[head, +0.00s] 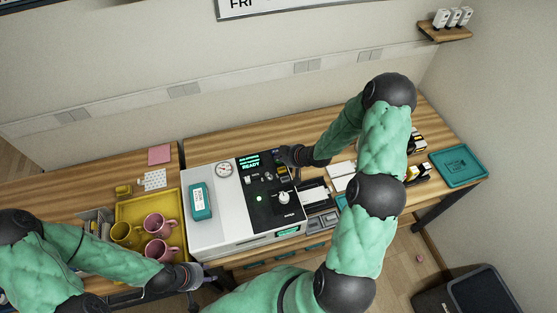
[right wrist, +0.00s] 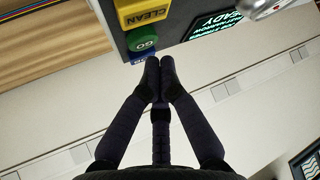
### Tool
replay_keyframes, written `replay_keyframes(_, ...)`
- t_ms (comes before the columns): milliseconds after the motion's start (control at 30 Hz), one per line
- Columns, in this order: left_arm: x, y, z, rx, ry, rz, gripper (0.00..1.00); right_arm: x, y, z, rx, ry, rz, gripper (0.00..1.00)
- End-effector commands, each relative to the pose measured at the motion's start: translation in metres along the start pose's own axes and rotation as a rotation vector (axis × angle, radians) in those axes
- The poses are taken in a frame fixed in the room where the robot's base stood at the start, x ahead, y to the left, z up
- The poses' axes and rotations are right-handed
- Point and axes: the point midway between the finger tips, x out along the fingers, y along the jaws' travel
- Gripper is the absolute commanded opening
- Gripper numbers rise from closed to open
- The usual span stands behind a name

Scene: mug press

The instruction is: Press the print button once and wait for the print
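The mug press (head: 225,228) is a white machine with a black control panel in the middle of the table. Its lit display (head: 249,161) reads READY, and a green light glows on the panel. In the right wrist view I see a yellow CLEAN button (right wrist: 143,14), a green GO button (right wrist: 143,43) and a blue button (right wrist: 139,57) partly hidden. My right gripper (right wrist: 159,64) is shut and empty, its tips by the blue button; contact cannot be told. It is at the panel's far edge in the head view (head: 292,157). My left gripper (head: 192,280) is low left of the press.
A yellow tray (head: 172,200) holds several mugs left of the press. A teal device (head: 201,201) lies on the press's white top. A teal tray (head: 459,165) is at the right end of the table. My right arm hides part of the table's right side.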

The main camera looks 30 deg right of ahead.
Motion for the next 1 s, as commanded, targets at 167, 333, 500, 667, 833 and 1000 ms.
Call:
replay_keyframes(167,0.0001,0.0,0.0,0.0,0.0,0.0,0.4,0.0,0.0,0.0,0.0,0.0,0.0,0.0)
replay_keyframes(333,0.0034,-0.0012,-0.0001,0.0,0.0,0.0,0.4,0.0026,0.0001,0.0026,0.0,0.0,0.0,0.0)
replay_keyframes(500,0.008,-0.0029,-0.0003,0.0,0.0,0.0,0.4,0.0062,0.0,0.0066,0.0,0.0,0.0,0.0)
replay_keyframes(667,0.0074,-0.0026,-0.0003,0.0,0.0,0.0,0.4,0.0057,0.0001,0.006,0.0,0.0,0.0,0.0)
replay_keyframes(833,0.0074,-0.0026,-0.0003,0.0,0.0,0.0,0.4,0.0056,0.0,0.006,0.0,0.0,0.0,0.0)
replay_keyframes(1000,0.0084,-0.003,-0.0003,0.0,0.0,0.0,0.4,0.0065,0.0,0.0068,0.0,0.0,0.0,0.0)
